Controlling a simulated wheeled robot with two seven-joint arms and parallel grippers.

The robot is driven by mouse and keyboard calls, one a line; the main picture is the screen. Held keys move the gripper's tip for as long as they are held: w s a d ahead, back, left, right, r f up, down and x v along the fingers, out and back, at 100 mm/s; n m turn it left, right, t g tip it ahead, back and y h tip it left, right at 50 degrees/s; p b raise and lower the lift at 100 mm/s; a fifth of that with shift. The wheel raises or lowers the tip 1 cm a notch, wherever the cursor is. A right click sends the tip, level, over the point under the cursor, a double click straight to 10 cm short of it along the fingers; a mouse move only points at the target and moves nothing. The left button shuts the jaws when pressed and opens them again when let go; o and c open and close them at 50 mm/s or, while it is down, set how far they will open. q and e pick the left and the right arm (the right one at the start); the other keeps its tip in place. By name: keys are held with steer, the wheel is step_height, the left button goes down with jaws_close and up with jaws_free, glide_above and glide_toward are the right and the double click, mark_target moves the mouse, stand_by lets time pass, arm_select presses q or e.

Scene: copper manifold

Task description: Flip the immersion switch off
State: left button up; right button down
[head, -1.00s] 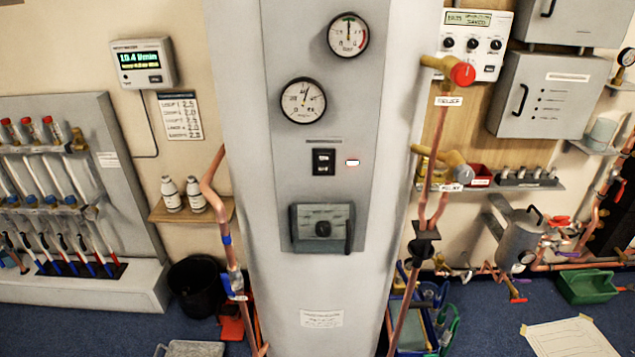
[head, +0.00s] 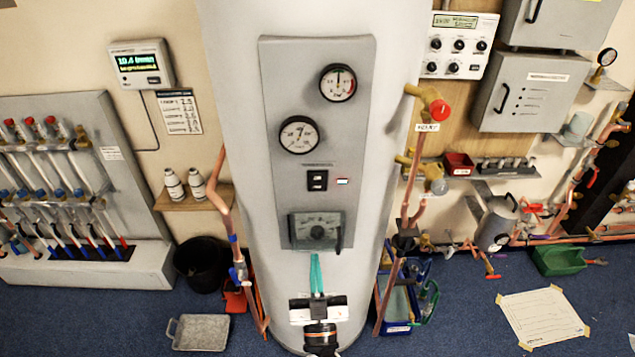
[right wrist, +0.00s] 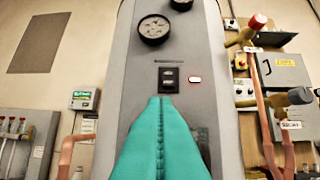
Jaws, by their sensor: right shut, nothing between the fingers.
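The immersion switch (head: 317,180) is a small black rocker on the grey panel of the white cylinder, below the two gauges. A small lit indicator (head: 342,181) sits just to its right. The switch also shows in the right wrist view (right wrist: 168,79), right above the fingertips in the picture. My right gripper (head: 316,258) has teal fingers, shut and empty, pointing up in front of the panel, below the switch. My left gripper is not in view.
Two gauges (head: 299,134) sit above the switch. Copper pipes with a red-knobbed valve (head: 439,110) run along the cylinder's right side. A shelf with two white bottles (head: 173,185) is at left. A black bucket (head: 202,262) and a grey tray (head: 201,332) are on the floor.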

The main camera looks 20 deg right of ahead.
steer(key=r+h, duration=0.1)
steer(key=r+m, duration=0.1)
steer(key=r, duration=0.1)
steer(key=shift+s+d+h, duration=0.2)
steer(key=shift+d+h, duration=0.15)
steer(key=shift+h, duration=0.05)
steer(key=p, duration=0.2)
glide_toward(318, 181)
step_height(318, 181, up, 3)
steer(key=w+b, duration=0.1)
steer(key=w, duration=0.1)
steer(key=w+d+b, duration=0.1)
steer(key=w, duration=0.1)
steer(key=shift+f, duration=0.1)
steer(key=shift+w+d+b, duration=0.15)
steer(key=shift+w+b, duration=0.15)
steer(key=shift+w, duration=0.2)
steer(key=shift+s, duration=0.1)
